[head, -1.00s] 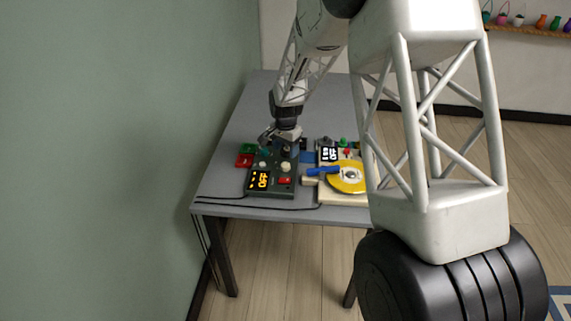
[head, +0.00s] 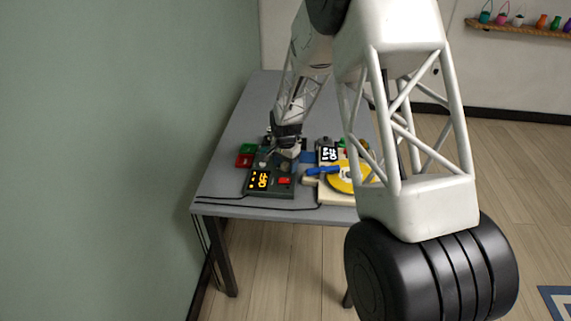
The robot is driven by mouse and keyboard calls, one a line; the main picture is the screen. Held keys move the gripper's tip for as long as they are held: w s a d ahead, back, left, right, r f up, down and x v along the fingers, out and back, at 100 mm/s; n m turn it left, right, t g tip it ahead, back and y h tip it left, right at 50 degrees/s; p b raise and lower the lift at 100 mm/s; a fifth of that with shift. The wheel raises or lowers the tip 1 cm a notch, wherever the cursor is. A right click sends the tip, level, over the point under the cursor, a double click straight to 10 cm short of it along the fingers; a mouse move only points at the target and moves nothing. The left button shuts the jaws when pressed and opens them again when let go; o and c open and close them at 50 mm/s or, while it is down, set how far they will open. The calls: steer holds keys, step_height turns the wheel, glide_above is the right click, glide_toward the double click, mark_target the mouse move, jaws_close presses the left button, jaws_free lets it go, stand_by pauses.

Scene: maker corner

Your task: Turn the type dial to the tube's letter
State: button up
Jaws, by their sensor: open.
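A dark grey-green control box (head: 271,190) sits near the front left of the table. Its display (head: 258,181) shows orange "OFF", and a red switch (head: 284,181) is beside it. My gripper (head: 278,160) is open, low over the back part of the box, among its knobs. It hides part of the panel there. I cannot tell which knob is the type dial, or whether a finger touches one. The dial's letters and the tube's letter are too small or hidden to read.
A cream device (head: 330,192) with a yellow disc (head: 340,184), blue arm (head: 323,171) and "OFF" display (head: 329,154) stands right of the box, partly behind my arm. The grey table (head: 245,115) is clear behind. Cables run along the front.

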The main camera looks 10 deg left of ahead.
steer(key=c, duration=0.9)
steer(key=shift+n, duration=0.5)
steer(key=n, duration=1)
steer(key=shift+n, duration=0.4)
